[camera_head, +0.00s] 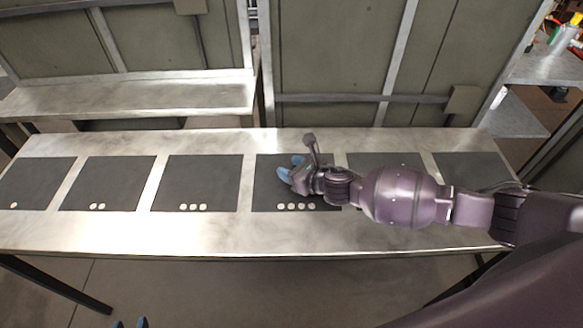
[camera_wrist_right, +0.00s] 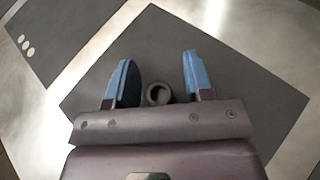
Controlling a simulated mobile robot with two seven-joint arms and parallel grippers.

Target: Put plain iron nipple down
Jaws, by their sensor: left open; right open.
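The plain iron nipple (camera_wrist_right: 158,94) shows in the right wrist view as a small grey ring seen end-on, over a dark mat. It lies between the two blue fingers of my right gripper (camera_wrist_right: 158,77), with a gap on each side. In the head view my right gripper (camera_head: 290,172) is low over the dark mat with several white dots (camera_head: 267,199), and the nipple is hidden there. My right gripper is open. The blue fingertips of my left gripper (camera_head: 131,323) show at the bottom edge of the head view, apart and empty, away from the table.
A long metal table (camera_head: 225,232) carries a row of dark mats marked with white dots. The mats with one dot (camera_head: 37,180), two dots (camera_head: 108,180) and three dots (camera_head: 198,178) look bare. My right arm covers parts of the mats at right. A metal shelf (camera_head: 130,98) stands behind.

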